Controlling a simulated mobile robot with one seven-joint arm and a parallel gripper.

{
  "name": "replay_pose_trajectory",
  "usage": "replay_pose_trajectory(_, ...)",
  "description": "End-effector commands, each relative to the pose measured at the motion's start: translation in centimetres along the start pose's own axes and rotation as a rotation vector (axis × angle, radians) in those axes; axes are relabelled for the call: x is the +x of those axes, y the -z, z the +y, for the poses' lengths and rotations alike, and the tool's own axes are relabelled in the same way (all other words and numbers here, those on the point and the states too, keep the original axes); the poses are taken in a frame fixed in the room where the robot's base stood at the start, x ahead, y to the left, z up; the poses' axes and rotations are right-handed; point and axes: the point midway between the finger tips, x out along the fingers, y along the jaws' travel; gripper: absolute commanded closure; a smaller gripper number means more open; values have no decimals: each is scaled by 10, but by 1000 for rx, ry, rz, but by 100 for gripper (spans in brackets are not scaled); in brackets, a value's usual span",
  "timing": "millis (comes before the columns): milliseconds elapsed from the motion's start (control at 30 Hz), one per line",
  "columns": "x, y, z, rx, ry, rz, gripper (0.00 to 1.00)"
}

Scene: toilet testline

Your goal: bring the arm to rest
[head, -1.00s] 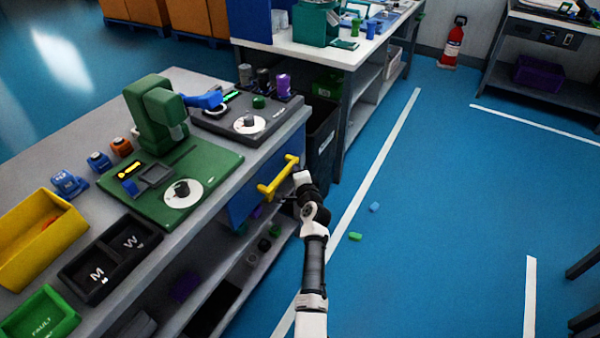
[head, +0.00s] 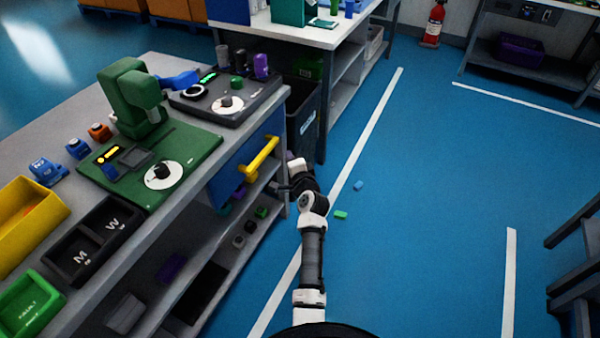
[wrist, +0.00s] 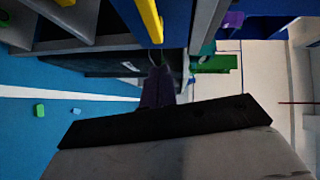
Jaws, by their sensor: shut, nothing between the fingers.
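My arm reaches forward from the bottom middle of the head view, over the aisle beside the workbench (head: 180,235). My gripper (head: 286,187) is at its far end, just right of the blue drawer front and a little below the yellow handle (head: 262,157). In the wrist view my gripper (wrist: 157,72) shows as dark fingers close together with nothing between them. The yellow handle (wrist: 150,20) is above the fingertips there, apart from them. Part of the gripper is hidden by the wrist in the head view.
A dark bin (head: 304,125) stands just beyond the gripper. A green block (head: 341,215) and a blue block (head: 359,186) lie on the floor to the right. A green machine (head: 135,100) stands on the bench. The floor right of the arm is mostly open.

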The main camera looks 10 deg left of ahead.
Motion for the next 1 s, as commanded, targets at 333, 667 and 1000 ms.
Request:
replay_pose_trajectory(333,-55,2,1,0,0,3,100)
replay_pose_trajectory(667,-64,2,0,1,-1,3,100)
replay_pose_trajectory(1000,-56,-64,-166,-358,302,35,100)
